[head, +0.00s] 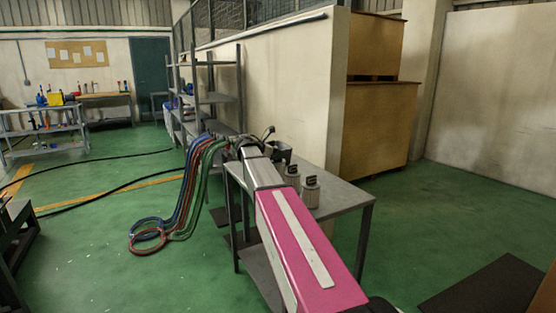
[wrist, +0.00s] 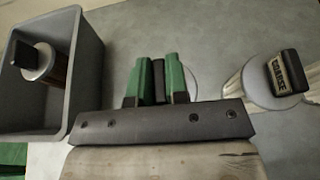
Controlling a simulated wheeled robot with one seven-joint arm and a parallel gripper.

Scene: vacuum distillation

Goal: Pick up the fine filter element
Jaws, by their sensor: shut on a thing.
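In the wrist view my gripper (wrist: 160,82) has its green fingers closed on the black handle (wrist: 158,78) of a filter element. The pale round top (wrist: 192,82) of that element shows behind the fingers; its label is hidden, and I take it for the fine one. I cannot tell whether it is clear of the table. To its right stands another element with a black handle, marked COARSE (wrist: 276,80). In the head view two pale elements with dark tops, one (head: 292,176) behind the other (head: 310,191), show right of my arm. The gripper's fingers are hidden there.
A grey open bin (wrist: 88,75) left of my gripper holds a dark-handled, brownish element (wrist: 40,62). The metal table (head: 345,194) has bare room at its right. Coloured hoses (head: 190,185) hang off its left side. A wall and wooden crates (head: 380,125) stand behind.

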